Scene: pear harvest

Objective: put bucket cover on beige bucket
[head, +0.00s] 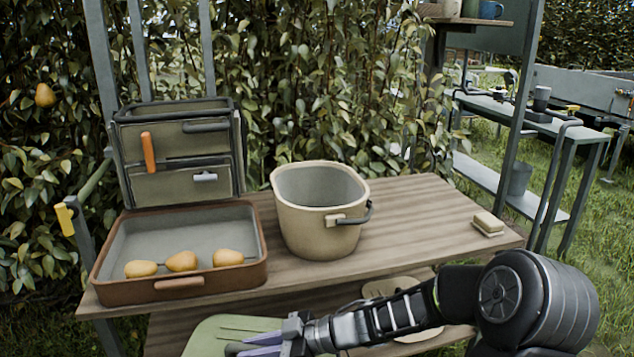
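The beige bucket (305,229) stands upright and uncovered on the wooden table, its grey inside showing and its dark handle folded to the right side. A flat beige piece with a rounded edge (393,287), perhaps the bucket cover, lies below the tabletop, partly hidden behind my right arm. A green ridged flat piece (213,333) is at the bottom edge, cut off by the frame. My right gripper (258,346) is over this green piece, its pale fingers around or beside a dark grey rounded part; I cannot tell whether they grip it. My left gripper is out of view.
A brown tray (178,284) with several pears stands on the left of the table, before an upright green tool organizer (183,186). A small sponge-like block (488,222) lies at the right corner.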

